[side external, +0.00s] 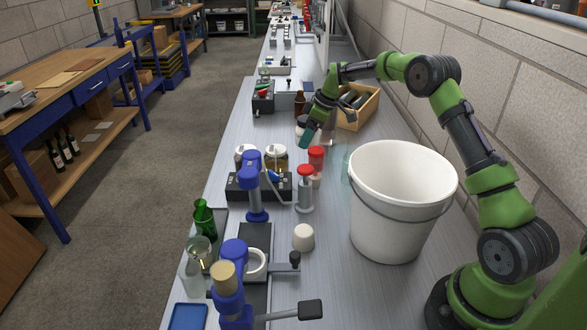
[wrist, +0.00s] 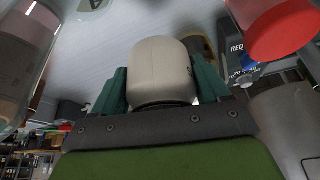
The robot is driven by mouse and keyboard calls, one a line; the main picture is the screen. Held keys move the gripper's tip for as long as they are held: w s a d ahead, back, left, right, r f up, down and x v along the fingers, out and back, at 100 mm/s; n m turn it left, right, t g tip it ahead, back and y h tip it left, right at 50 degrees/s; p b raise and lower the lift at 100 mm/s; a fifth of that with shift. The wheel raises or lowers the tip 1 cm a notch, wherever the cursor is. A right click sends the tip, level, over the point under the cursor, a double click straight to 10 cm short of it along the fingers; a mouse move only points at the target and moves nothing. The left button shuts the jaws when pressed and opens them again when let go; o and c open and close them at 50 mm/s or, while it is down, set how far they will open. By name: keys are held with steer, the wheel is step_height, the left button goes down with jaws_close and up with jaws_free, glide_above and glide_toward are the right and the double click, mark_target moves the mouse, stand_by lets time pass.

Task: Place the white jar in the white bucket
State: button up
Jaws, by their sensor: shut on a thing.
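The white jar (wrist: 162,68) sits between the two teal fingers of my gripper (wrist: 160,88) in the wrist view, and the fingers are shut on it. In the side external view my gripper (side external: 309,131) is over the middle of the bench, behind and left of the bucket. There the jar is mostly hidden by the fingers. The white bucket (side external: 400,215) stands upright on the bench at the right, with its wide mouth open upward and its handle hanging down in front. My gripper is apart from it. The bucket's floor is hidden.
Red-capped containers (side external: 316,155) stand between my gripper and the blue bench press (side external: 254,185). A wooden crate (side external: 372,108) with dark items is behind the bucket. A small white cup (side external: 303,238) stands left of the bucket. A green bottle (side external: 204,220) is at the left edge.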

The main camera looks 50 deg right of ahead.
step_height(320, 180, down, 8)
steer(key=shift+r, duration=0.15)
stand_by(0.4)
